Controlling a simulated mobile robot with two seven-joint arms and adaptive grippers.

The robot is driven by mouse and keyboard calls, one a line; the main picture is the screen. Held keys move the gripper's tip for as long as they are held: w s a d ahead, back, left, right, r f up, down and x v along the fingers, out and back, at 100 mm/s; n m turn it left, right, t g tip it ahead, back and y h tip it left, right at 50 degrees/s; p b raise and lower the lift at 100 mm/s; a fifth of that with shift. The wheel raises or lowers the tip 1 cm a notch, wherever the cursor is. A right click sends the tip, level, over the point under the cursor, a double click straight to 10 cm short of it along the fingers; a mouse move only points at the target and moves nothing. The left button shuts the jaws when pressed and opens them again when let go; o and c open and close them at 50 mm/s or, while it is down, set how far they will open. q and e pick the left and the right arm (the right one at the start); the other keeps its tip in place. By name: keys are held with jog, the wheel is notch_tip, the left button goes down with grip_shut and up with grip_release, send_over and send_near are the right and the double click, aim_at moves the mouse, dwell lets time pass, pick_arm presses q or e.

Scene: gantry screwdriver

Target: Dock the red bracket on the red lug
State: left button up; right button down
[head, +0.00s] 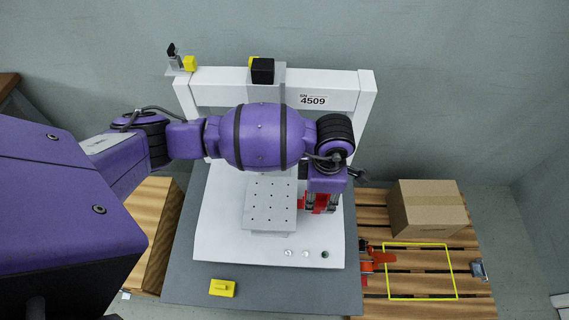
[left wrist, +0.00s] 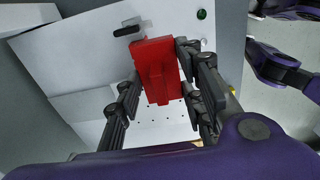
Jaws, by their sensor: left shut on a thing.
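My left gripper (head: 322,207) points down at the right side of the white gantry machine (head: 215,235), beside its perforated plate (head: 269,203). In the left wrist view my left gripper (left wrist: 160,64) is shut on a red bracket (left wrist: 157,72), a flat block with a raised middle, one finger on each side. Only small red parts show around the fingers in the head view; I cannot tell there which belong to the bracket and which to a lug. The red lug cannot be made out clearly, and contact with it cannot be judged. My right gripper is not seen.
An orange-red part (head: 381,258) sits at the grey table's right edge. Right of it, a cardboard box (head: 428,208) and a yellow outline (head: 421,298) lie on a wooden pallet. A yellow block (head: 223,288) lies on the table's front. The gantry crossbeam (head: 335,98) stands behind my arm.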

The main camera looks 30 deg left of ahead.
pick_arm(q)
jog(key=w+a+f, duration=0.2)
jog(key=w+f, duration=0.1)
jog(key=f, duration=0.5)
jog(key=shift+w+a+b, duration=0.15)
jog(key=shift+w+b, duration=0.15)
jog(key=shift+b, duration=0.05)
jog(key=shift+f, duration=0.2)
jog(key=shift+f+b, duration=0.35)
jog(key=shift+f, duration=0.15)
jog(key=o, duration=1.2)
